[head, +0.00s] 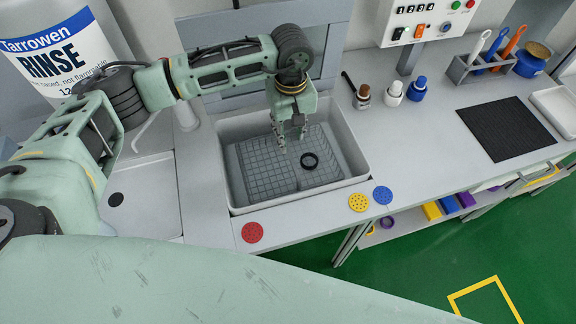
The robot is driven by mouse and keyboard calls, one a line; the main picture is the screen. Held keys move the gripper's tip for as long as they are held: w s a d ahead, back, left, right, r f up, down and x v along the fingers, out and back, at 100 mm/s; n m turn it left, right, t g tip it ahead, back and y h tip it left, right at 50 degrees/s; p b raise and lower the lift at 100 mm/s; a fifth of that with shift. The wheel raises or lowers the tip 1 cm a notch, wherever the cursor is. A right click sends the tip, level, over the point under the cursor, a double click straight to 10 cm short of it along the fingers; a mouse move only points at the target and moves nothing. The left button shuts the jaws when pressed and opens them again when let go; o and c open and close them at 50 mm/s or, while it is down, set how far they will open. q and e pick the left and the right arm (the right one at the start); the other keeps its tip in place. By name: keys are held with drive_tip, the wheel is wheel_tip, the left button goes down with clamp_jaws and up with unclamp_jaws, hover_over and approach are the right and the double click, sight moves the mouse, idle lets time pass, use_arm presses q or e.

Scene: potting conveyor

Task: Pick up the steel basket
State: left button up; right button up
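A white rectangular tub (357,158) is set into the bench. Inside it lies a grey gridded shape (262,178), which looks like the steel basket; its rim and any handle are hard to make out. My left gripper (291,136) points down over the back middle of the tub. Its two fingers are apart, with nothing visible between them. I cannot tell whether the fingertips touch the basket. My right gripper is not in view.
Red (252,232), yellow (359,202) and blue (382,195) discs lie along the front edge. Small bottles (393,93) stand behind right. A black mat (505,128), tool holder (478,72) and white tray (556,108) are farther right. A large rinse container (62,62) stands at left.

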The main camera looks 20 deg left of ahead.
sight(288, 148)
use_arm(q)
drive_tip(key=f+p, duration=0.1)
drive_tip(key=f, duration=0.1)
drive_tip(key=f+p, duration=0.1)
drive_tip(key=f, duration=0.1)
drive_tip(key=f+p, duration=0.1)
drive_tip(key=f, duration=0.1)
drive_tip(key=shift+s+a+f, duration=0.2)
drive_tip(key=shift+s, duration=0.1)
drive_tip(key=shift+f, duration=0.45)
drive_tip(key=c, duration=0.7)
clamp_jaws()
drive_tip(key=shift+w+r, duration=0.1)
